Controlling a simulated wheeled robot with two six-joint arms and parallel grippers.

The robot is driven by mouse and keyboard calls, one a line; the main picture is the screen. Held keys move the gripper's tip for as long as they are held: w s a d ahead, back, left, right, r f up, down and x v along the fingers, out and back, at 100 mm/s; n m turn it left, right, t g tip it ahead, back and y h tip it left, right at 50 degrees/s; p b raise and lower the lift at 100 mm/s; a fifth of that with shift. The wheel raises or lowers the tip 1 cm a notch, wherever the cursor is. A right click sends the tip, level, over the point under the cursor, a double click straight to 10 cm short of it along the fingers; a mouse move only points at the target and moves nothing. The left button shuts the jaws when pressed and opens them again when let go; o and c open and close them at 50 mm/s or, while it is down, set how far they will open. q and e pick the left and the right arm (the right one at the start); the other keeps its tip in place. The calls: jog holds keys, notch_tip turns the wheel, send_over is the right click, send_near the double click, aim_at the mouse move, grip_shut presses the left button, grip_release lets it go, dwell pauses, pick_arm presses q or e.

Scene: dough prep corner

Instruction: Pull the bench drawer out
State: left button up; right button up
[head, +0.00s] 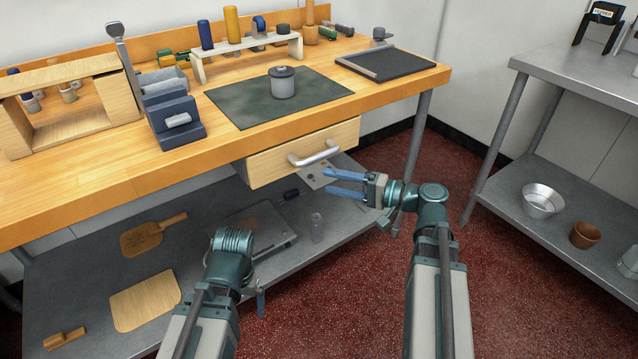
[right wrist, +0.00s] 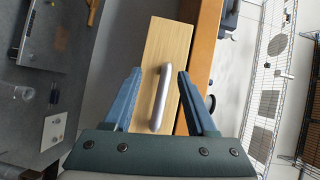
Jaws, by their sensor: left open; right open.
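The bench drawer (head: 275,163) has a pale wooden front under the bench top's front edge. Its silver bar handle (head: 315,154) is on that front. The drawer front (right wrist: 168,50) and handle (right wrist: 161,98) also show in the right wrist view. My right gripper (head: 327,182) is open and empty, in front of and slightly below the handle in the head view. In the right wrist view the handle lies between the lines of its two fingers (right wrist: 159,75), with no clear contact. My left gripper (head: 260,299) is low at the left, mostly hidden behind its own arm.
The wooden bench top (head: 100,172) holds a dark mat (head: 230,103) with a grey lidded pot (head: 283,82), a blue block and a wooden rack. A lower shelf (head: 75,285) carries boards and a flat scale-like device (head: 250,232). A metal side table (head: 580,85) stands right. Red floor between is clear.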

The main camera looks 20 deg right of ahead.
aim_at(323, 158)
jog(key=d+f+m+t+b, duration=0.1)
jog(key=d+m+t+b, duration=0.1)
jog(key=d+t+b, duration=0.45)
pick_arm(q)
notch_tip(323, 158, down, 4)
jog(key=p, duration=0.4)
jog(key=shift+f, duration=0.2)
pick_arm(e)
jog(key=w+a, duration=0.2)
jog(key=w, duration=0.1)
jog(key=w+a+r+g, duration=0.1)
jog(key=w+a, duration=0.2)
jog(key=w+a+r+g, duration=0.1)
jog(key=w+a, duration=0.2)
jog(key=w, duration=0.1)
jog(key=shift+g, duration=0.25)
grip_shut()
dwell(0.4)
